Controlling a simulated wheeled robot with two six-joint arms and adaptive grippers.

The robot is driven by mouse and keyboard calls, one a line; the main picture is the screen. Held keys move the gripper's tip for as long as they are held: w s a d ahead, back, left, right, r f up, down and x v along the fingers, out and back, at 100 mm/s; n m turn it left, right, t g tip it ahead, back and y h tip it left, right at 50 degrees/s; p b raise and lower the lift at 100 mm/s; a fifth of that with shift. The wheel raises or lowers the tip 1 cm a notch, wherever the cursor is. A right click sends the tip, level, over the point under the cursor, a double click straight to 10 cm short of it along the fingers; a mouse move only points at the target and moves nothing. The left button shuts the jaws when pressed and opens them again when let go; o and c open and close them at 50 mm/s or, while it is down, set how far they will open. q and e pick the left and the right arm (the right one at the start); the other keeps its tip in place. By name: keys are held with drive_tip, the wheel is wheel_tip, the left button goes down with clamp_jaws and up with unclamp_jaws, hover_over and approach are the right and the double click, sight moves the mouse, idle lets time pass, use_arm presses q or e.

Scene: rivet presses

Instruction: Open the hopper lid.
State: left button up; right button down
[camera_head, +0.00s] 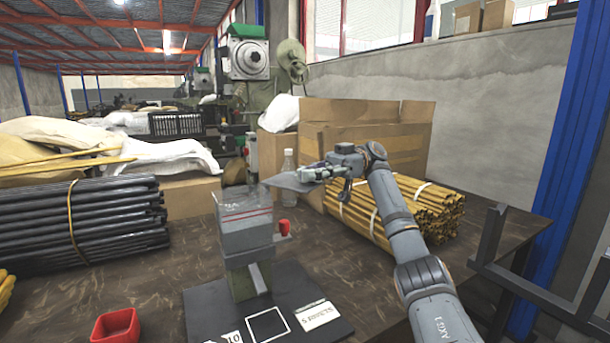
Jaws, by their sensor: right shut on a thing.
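The press (247,240) stands on a dark base plate (205,310) at the centre of the table. Its hopper (242,205) on top looks see-through, with a red stripe around it, and its top looks uncovered. The hopper lid (287,183), a flat grey plate, is raised above and to the right of the hopper. My right gripper (328,172) comes in from the right and is shut on the lid's right side. I cannot tell whether the lid still touches the hopper's edge. My left gripper is out of view.
A red bin (115,325) stands at the front left. Dark rods (80,220) are stacked on the left. Yellow rods (430,205) and a cardboard box (390,135) lie behind my right arm. A clear bottle (289,172) stands behind the lid.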

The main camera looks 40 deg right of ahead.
drive_tip(key=shift+d, duration=0.1)
drive_tip(key=c, duration=1.2)
unclamp_jaws()
drive_tip(key=shift+s+d, duration=0.2)
drive_tip(key=shift+s, duration=0.05)
drive_tip(key=shift+a, duration=0.1)
drive_tip(key=shift+w, duration=0.1)
